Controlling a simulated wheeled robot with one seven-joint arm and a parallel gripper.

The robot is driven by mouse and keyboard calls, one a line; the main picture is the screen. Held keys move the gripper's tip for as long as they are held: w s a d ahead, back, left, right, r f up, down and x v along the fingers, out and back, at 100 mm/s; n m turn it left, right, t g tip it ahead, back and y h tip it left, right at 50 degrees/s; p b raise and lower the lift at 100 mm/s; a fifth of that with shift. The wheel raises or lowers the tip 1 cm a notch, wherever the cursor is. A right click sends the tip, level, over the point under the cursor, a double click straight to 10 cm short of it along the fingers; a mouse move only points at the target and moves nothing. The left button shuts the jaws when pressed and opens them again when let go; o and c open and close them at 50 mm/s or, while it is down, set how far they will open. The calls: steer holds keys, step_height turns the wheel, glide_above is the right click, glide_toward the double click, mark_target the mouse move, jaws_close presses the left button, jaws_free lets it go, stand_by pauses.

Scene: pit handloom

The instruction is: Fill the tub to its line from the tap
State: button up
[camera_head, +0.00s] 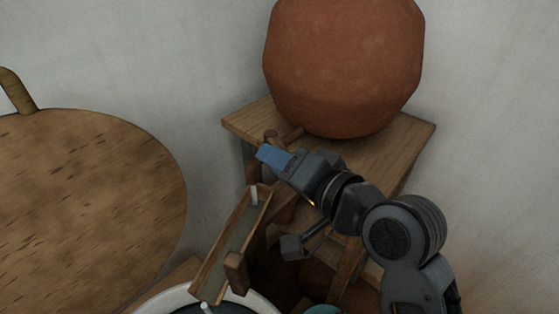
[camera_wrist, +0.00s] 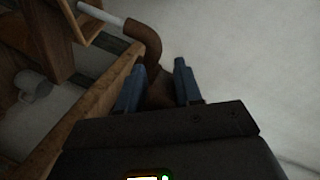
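The terracotta pot (camera_head: 345,65) stands on a wooden stand. A brown wooden tap (camera_head: 275,136) sticks out at its lower left. My gripper (camera_head: 268,156) is right at the tap, its blue fingers partly covering it. In the wrist view my gripper (camera_wrist: 160,75) has its fingers apart, with a brown part of the tap (camera_wrist: 158,92) between them; whether they touch it is unclear. The tub is probably the white-rimmed round vessel (camera_head: 172,297) at the bottom edge, mostly cut off. Its inside looks dark; no line or water level can be made out.
A tilted wooden trough (camera_head: 228,250) lies between stand and tub, below my gripper. A large round brown wooden object (camera_head: 85,200) fills the left. The stand (camera_head: 412,138) is close under my arm. A grey mug-like object (camera_wrist: 35,85) shows in the wrist view. Walls are close behind.

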jaws_close()
steer(key=shift+d, duration=0.1)
steer(key=n+g+y, duration=0.1)
steer(key=d+n+g+y, duration=0.1)
steer(key=shift+w+d+f+g+b, duration=0.1)
steer(key=shift+w+g+b, duration=0.3)
steer(key=shift+w+d+n+g+y, duration=0.25)
steer(key=shift+n+g+y, duration=0.25)
steer(key=shift+n+g, duration=0.4)
steer(key=shift+w+d+n+g+y, duration=0.1)
steer(key=shift+d+n+g+y, duration=0.3)
steer(key=shift+n+g, duration=0.5)
steer(key=shift+a, duration=0.1)
steer(key=shift+o, duration=1.8)
jaws_free()
